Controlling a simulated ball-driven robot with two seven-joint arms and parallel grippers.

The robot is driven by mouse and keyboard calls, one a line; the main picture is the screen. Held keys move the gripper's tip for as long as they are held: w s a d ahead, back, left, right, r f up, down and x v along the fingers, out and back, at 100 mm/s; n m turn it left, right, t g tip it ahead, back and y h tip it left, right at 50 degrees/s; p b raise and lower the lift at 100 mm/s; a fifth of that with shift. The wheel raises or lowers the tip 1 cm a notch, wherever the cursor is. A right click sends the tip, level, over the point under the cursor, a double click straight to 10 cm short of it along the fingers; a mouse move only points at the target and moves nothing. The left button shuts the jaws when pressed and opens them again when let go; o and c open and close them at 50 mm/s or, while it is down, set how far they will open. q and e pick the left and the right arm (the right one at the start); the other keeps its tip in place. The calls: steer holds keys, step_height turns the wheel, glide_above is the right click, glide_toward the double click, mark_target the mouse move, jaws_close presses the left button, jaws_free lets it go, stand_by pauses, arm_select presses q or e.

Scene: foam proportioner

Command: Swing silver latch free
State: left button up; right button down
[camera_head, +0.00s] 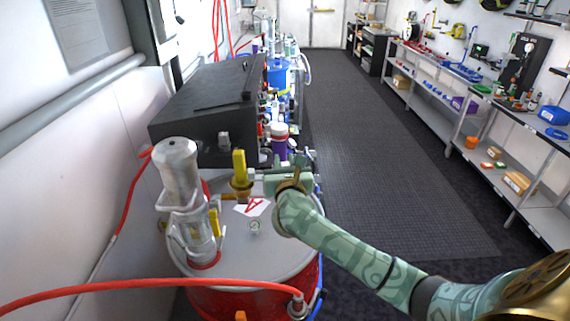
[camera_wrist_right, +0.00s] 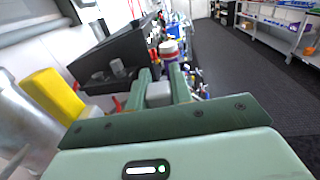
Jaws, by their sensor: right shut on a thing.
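A small silver latch (camera_head: 224,140) sits on the front face of the black box (camera_head: 200,100). It also shows in the right wrist view (camera_wrist_right: 118,68), left of my fingers and apart from them. My right gripper (camera_head: 289,163) is beside the box's near right corner, right of a yellow valve handle (camera_head: 239,165). In the right wrist view its two green fingers (camera_wrist_right: 162,82) are shut on a silver-grey piece (camera_wrist_right: 158,94). The fingers hide part of this piece, and I cannot tell whether it is a latch too. My left gripper is not in view.
A red drum (camera_head: 250,304) with a grey lid and a silver pump (camera_head: 180,170) stands below and left of my right gripper. A red hose (camera_head: 150,284) crosses in front. Bottles (camera_head: 279,132) crowd the box's right side. The aisle (camera_head: 350,130) is clear.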

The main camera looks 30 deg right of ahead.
steer(key=shift+w+a+n+g+y+b, duration=0.35)
steer(key=shift+w+n+y+b, duration=0.45)
steer(key=shift+n+y, duration=1.75)
steer(key=shift+w+a+n+g+y+b, duration=0.3)
steer(key=shift+w+n+y+b, duration=0.9)
steer(key=shift+y, duration=2.4)
steer(key=shift+w+a+n+g+y+b, duration=0.2)
steer(key=shift+w+a+n+y, duration=0.3)
steer(key=shift+n+y, duration=2.25)
steer(key=shift+m+y, duration=0.3)
steer(key=c, duration=1.2)
jaws_free()
steer(key=shift+c, duration=0.2)
steer(key=b+v, duration=0.3)
steer(key=v, duration=1.3)
